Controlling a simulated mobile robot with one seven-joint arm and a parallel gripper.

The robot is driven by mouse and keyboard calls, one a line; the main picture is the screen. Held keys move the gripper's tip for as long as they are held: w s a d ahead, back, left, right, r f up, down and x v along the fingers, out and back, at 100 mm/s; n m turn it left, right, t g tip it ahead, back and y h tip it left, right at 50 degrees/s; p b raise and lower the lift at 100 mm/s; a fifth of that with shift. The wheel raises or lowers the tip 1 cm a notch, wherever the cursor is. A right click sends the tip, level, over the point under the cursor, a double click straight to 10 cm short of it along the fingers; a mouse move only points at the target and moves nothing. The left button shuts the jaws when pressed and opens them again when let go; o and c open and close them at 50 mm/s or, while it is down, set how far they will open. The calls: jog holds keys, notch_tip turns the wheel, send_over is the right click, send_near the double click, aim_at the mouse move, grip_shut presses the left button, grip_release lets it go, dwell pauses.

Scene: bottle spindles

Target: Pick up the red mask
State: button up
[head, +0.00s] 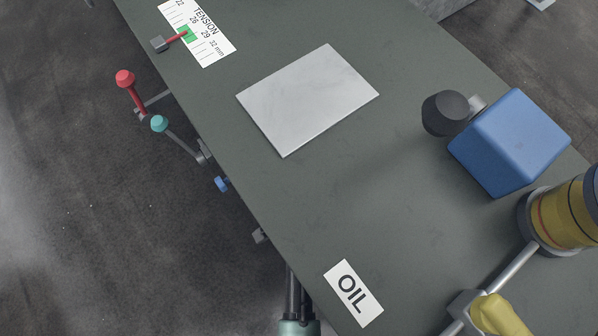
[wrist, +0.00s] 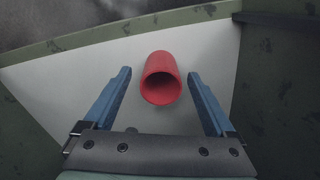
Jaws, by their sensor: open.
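The red mask (wrist: 161,79) shows in the wrist view as a red hollow tube, its open end facing the camera. It is against a pale surface (wrist: 60,85) with green edges. My gripper (wrist: 159,73) is open, with one blue finger to the left of the mask and one to the right. There are gaps on both sides, and neither finger touches it. I cannot tell how deep the mask sits between the fingers. The mask and my gripper's fingers are not visible in the head view.
In the head view, a grey-green machine top (head: 330,190) carries a pale plate (head: 308,98), a blue block (head: 509,143) with a black knob (head: 445,113), and a yellow reel (head: 563,217). Red (head: 125,78) and teal (head: 159,123) lever knobs stick out at its left edge.

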jog(key=shift+f, duration=0.2)
jog(key=c, duration=1.4)
